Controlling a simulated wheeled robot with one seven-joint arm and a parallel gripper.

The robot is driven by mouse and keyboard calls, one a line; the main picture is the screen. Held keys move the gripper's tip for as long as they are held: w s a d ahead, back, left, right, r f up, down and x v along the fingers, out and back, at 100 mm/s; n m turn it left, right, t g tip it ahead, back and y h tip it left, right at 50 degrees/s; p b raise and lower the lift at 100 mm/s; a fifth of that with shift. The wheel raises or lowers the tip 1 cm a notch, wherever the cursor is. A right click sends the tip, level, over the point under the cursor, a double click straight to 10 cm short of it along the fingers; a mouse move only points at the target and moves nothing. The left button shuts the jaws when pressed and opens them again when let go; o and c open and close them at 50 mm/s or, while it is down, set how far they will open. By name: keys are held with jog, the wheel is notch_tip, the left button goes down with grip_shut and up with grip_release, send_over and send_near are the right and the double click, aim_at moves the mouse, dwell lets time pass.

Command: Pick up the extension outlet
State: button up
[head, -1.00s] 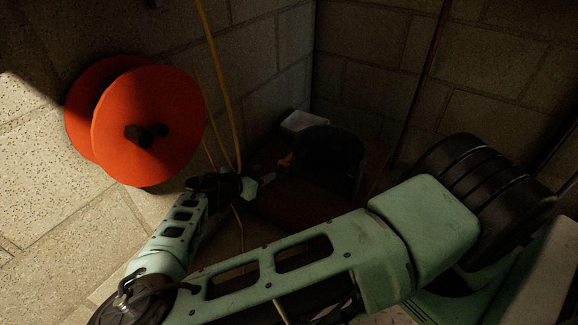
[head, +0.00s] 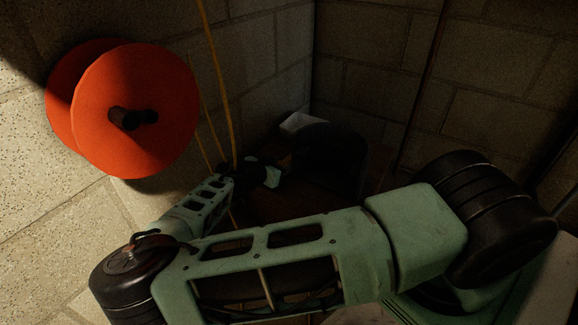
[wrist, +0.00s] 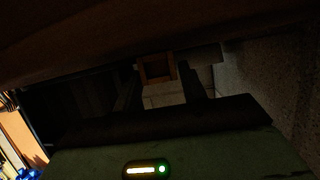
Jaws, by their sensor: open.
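The extension outlet is hard to make out in the shadow. In the wrist view a small orange-brown block (wrist: 157,68), which looks like the outlet, lies ahead between the two dark fingers of my gripper (wrist: 160,85). A paler block shows just below it in that picture. In the head view my gripper (head: 268,175) reaches into the dark corner, low beside the yellow cord. It hides the spot where the orange piece showed earlier. The fingers are apart, and I cannot see them touching the block.
A large orange reel (head: 135,112) is on the left. A yellow cord (head: 222,90) hangs close to my gripper. A dark rounded object (head: 330,158) and a pale box (head: 297,122) are in the corner. Block walls (head: 370,70) close off the back.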

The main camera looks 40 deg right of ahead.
jog(key=c, duration=0.6)
jog(key=shift+c, duration=0.2)
jog(key=shift+r, duration=0.15)
